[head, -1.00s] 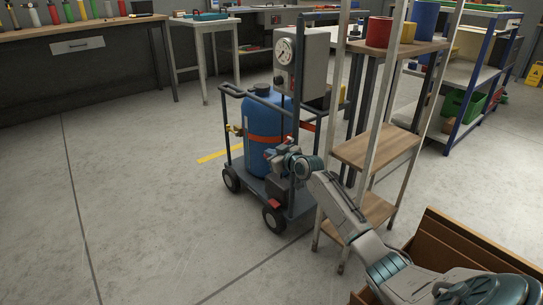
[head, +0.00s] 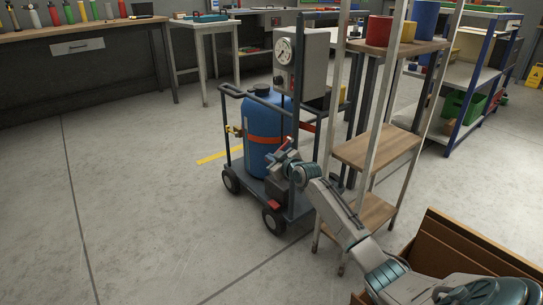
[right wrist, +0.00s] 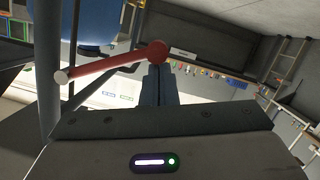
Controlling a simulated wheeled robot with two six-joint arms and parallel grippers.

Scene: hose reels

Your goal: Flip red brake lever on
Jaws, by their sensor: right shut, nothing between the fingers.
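The red brake lever (right wrist: 108,65) crosses the upper left of the right wrist view as a slanted bar, with a pale tip at its left end and a round red hub at its right end. In the head view a short red bar (head: 285,143), apparently the lever, slants up above my right gripper (head: 280,158). The right gripper's dark fingers (right wrist: 158,70) are shut and empty, with their tips close to the red hub. I cannot tell whether they touch it. My left gripper is not in view.
The wheeled cart carries a blue tank (head: 262,125) and a grey gauge box (head: 303,62). A red pedal-like part (head: 274,204) sits low on it. A wooden-shelved rack (head: 376,147) stands close right of my arm. The floor at left is clear.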

